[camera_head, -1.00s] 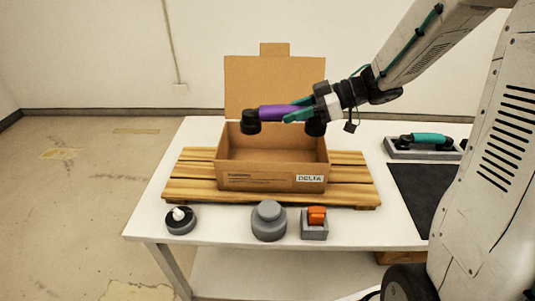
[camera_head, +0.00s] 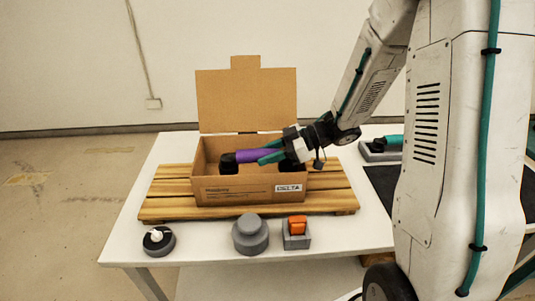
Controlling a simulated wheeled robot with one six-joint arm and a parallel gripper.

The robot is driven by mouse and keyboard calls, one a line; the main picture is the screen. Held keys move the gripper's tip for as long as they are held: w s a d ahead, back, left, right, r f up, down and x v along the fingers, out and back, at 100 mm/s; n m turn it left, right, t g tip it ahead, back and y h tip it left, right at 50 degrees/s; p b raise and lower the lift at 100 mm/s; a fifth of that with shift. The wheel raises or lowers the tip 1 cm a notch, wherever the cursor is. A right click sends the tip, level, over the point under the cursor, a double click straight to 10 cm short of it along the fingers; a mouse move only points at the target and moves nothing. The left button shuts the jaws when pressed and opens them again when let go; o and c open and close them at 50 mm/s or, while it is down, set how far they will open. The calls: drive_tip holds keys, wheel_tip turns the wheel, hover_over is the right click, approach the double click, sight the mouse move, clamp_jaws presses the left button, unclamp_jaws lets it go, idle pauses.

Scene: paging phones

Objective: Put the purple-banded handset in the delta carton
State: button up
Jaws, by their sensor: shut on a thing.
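The purple-banded handset (camera_head: 247,156) is black at its ends with a purple grip. My gripper (camera_head: 272,157) is shut on it, with green fingers around the right part of the grip. The handset lies level, inside the opening of the delta carton (camera_head: 230,190), with its left end below the top edge of the back wall. The front wall hides the carton's floor, so I cannot tell whether the handset touches it. The carton is brown cardboard with its lid flap upright at the back and a DELTA label on the front right.
The carton stands on a wooden pallet (camera_head: 160,208) on a white table (camera_head: 200,245). In front are a round black item with a white top (camera_head: 158,240), a grey stepped cylinder (camera_head: 250,234) and an orange item on a grey block (camera_head: 297,231). A green-banded handset (camera_head: 388,143) rests on a grey cradle at right.

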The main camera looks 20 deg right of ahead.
drive_tip(key=shift+f, duration=0.55)
drive_tip(key=o, duration=1.1)
